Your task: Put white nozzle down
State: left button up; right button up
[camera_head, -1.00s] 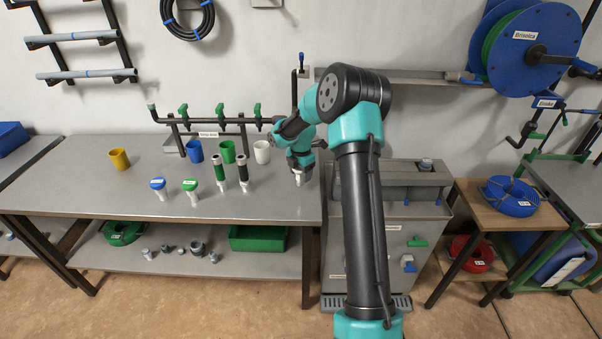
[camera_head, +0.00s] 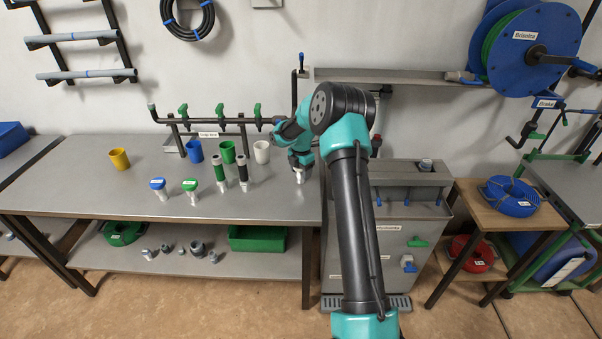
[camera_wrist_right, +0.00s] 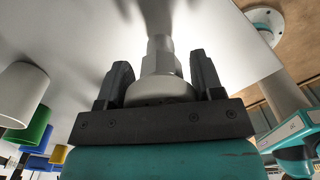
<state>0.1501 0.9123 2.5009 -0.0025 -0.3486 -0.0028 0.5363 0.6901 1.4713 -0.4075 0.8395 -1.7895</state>
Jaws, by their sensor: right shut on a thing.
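The white nozzle (camera_wrist_right: 158,62) is between the two dark fingers of my right gripper (camera_wrist_right: 160,80) in the right wrist view. Its wide round base is towards the palm and its narrow end points away. In the head view the right gripper (camera_head: 300,165) is over the right end of the grey workbench (camera_head: 110,200), pointing down. The nozzle (camera_head: 300,177) shows only as a small pale tip below it. I cannot tell whether this tip touches the benchtop. My left gripper is not in view.
Yellow (camera_head: 119,159), blue (camera_head: 195,151), green (camera_head: 228,152) and white (camera_head: 262,152) cups stand left of the gripper. A blue-topped nozzle (camera_head: 159,188), a green-topped nozzle (camera_head: 191,190) and two dark-and-green pieces (camera_head: 219,172) stand nearer the front. The bench's right edge is close.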

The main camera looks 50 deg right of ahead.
jog(key=shift+f, duration=0.45)
jog(key=shift+f, duration=0.15)
jog(key=o, duration=1)
notch_tip(320, 180, up, 12)
jog(key=shift+r, duration=0.15)
